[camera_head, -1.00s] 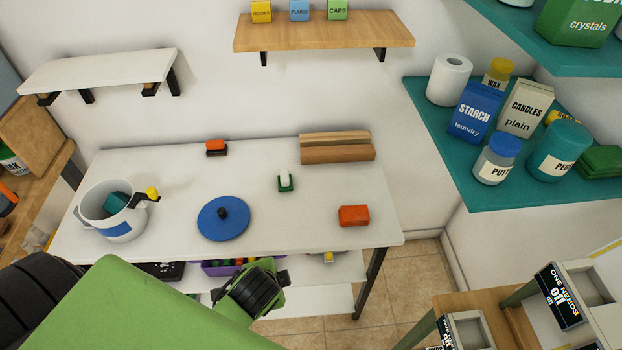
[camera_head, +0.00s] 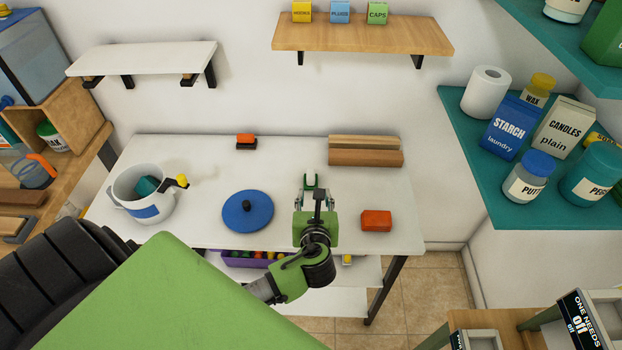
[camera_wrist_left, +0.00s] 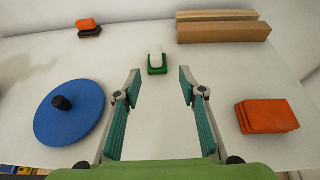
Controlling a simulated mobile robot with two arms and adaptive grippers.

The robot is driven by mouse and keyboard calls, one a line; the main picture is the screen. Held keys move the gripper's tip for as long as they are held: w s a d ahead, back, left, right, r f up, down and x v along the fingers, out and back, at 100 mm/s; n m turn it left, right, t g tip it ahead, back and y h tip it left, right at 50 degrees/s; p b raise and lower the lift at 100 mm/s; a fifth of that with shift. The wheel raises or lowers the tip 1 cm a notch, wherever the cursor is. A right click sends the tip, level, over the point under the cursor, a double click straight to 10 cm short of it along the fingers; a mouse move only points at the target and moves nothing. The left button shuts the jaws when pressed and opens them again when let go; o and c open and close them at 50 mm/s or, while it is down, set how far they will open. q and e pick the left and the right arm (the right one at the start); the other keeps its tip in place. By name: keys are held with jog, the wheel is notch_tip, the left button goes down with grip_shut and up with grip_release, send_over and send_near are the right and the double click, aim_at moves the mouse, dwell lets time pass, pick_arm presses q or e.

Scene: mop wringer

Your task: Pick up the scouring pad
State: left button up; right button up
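No item is labelled as a scouring pad, so I cannot tell for sure which it is. A small green piece with a white block on it (camera_wrist_left: 157,61) lies on the white table (camera_head: 280,160). My left gripper (camera_wrist_left: 159,78) is open and empty, with its fingers pointing towards that piece, which lies just beyond the fingertips. In the head view the gripper (camera_head: 311,193) partly covers the piece. A red-orange block (camera_head: 376,220) lies to its right; it also shows in the wrist view (camera_wrist_left: 267,116). A smaller orange-and-dark block (camera_head: 246,141) lies at the back. My right gripper is not in view.
A blue disc with a dark knob (camera_head: 247,211) lies left of the gripper. A white bucket (camera_head: 144,196) with a teal piece inside stands at the left. Wooden bars (camera_head: 365,157) lie at the back. A teal shelf (camera_head: 470,150) with jars and boxes is at the right.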

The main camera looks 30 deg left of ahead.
aim_at(311, 177)
pick_arm(q)
jog(key=x, duration=0.6)
jog(key=shift+w+a+f, duration=0.15)
jog(key=shift+w+a, duration=0.1)
jog(key=shift+a+p+x, duration=0.25)
jog(key=shift+p+x, duration=0.3)
jog(key=shift+x, duration=2.1)
jog(key=shift+s, duration=0.2)
grip_shut()
